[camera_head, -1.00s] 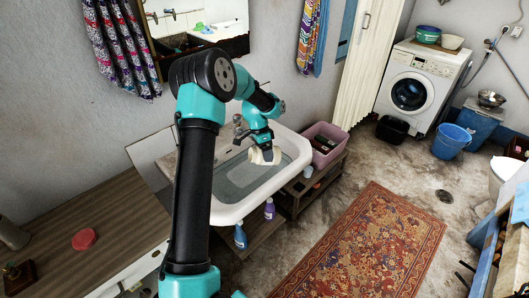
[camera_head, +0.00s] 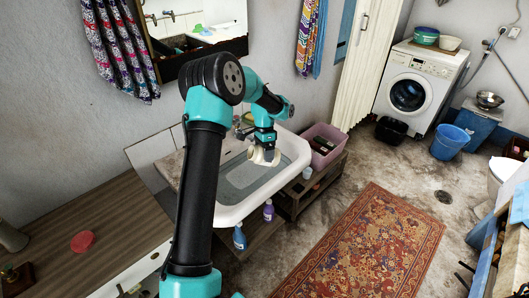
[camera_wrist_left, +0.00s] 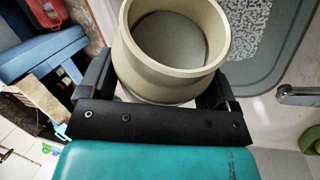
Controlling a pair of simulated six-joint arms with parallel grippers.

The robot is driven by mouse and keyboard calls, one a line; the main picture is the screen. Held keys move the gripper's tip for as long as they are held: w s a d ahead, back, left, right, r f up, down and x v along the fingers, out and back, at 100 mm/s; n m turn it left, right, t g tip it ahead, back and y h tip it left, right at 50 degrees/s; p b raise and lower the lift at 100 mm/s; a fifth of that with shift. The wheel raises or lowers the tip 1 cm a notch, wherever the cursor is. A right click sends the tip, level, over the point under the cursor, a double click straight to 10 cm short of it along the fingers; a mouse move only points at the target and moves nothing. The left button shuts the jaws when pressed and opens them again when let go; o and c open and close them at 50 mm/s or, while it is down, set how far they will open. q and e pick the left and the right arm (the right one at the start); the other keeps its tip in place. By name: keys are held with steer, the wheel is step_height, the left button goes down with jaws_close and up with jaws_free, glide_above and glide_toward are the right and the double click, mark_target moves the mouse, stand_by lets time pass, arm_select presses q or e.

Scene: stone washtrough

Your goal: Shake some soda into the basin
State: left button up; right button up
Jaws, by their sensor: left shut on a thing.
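My left gripper (camera_head: 264,146) is shut on a pale beige jar (camera_head: 262,156) and holds it over the basin (camera_head: 295,168). In the left wrist view the jar (camera_wrist_left: 172,55) sits between the two black fingers of the gripper (camera_wrist_left: 158,90), with its round mouth open and no lid on it. Its inside looks grey-green; I cannot tell how much soda is in it. The white basin holds a grey, water-like surface (camera_head: 240,182). A speckled whitish patch (camera_wrist_left: 245,30) shows there in the wrist view. My right gripper is not in view.
A metal tap (camera_wrist_left: 300,95) stands at the basin's edge. A pink crate (camera_head: 325,140) is right of the basin. Blue and purple bottles (camera_head: 240,238) stand below it. A wooden counter (camera_head: 120,215) with a red round object (camera_head: 82,241) is at the left.

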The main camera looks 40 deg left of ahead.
arm_select(q)
steer(key=shift+d, duration=0.1)
steer(key=shift+w+r+g+y, duration=0.15)
steer(key=shift+r+g+y, duration=0.05)
steer(key=shift+g+y, duration=0.6)
steer(key=shift+w+d+n+g+y, duration=0.15)
steer(key=shift+g+y, duration=0.1)
steer(key=shift+g, duration=0.2)
steer(key=shift+w+d+n+g+y, duration=0.15)
steer(key=shift+g+y, duration=0.1)
steer(key=shift+g, duration=0.2)
steer(key=shift+s+a+r, duration=0.1)
steer(key=shift+n+g+y, duration=0.3)
steer(key=shift+g+y, duration=0.4)
steer(key=shift+g, duration=0.3)
